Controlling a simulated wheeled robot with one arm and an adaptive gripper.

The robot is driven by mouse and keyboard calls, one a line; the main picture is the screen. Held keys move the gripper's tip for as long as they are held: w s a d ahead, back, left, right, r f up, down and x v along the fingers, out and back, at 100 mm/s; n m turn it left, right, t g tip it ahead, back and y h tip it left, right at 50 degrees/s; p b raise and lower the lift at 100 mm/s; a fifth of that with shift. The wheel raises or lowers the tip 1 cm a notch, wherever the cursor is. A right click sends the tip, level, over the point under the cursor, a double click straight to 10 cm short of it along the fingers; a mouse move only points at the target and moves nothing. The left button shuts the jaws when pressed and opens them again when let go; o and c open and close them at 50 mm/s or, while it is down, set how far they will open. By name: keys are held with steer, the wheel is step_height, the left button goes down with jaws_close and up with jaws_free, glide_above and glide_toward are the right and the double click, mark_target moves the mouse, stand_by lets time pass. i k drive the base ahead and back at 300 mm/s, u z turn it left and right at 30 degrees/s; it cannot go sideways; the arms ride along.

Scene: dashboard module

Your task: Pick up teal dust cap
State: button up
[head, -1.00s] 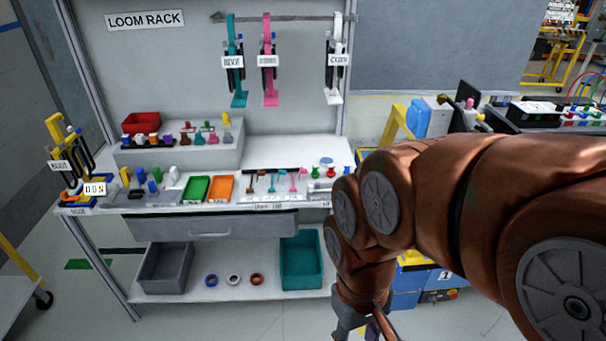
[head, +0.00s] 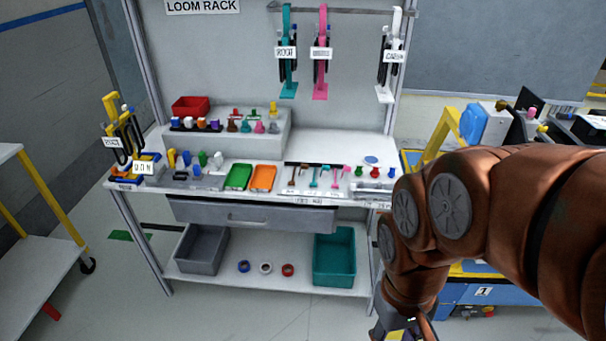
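Small coloured caps stand on the raised grey step of the bench. One looks teal-green (head: 246,126), between a brown one and a pink one; it is too small to tell whether it is the dust cap. A thin teal piece (head: 313,178) also lies on the labelled strip at the bench's front right, among brown and pink ones. My gripper (head: 405,330) hangs low at the bottom edge, right of the bench and well away from these pieces. Its fingers are largely cut off, so its opening does not show.
A red bin (head: 191,105) sits on the step; green (head: 238,177) and orange (head: 262,178) trays lie on the worktop. Grey (head: 202,248) and teal (head: 334,257) bins stand on the lower shelf. Looms hang from the top bar. A cart (head: 40,250) stands left; floor in front is clear.

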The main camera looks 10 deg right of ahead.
mark_target(245, 128)
steer(key=u, duration=0.45)
steer(key=i, duration=0.6)
steer(key=u, duration=0.9)
steer(key=i, duration=1.6)
steer(key=z, duration=0.5)
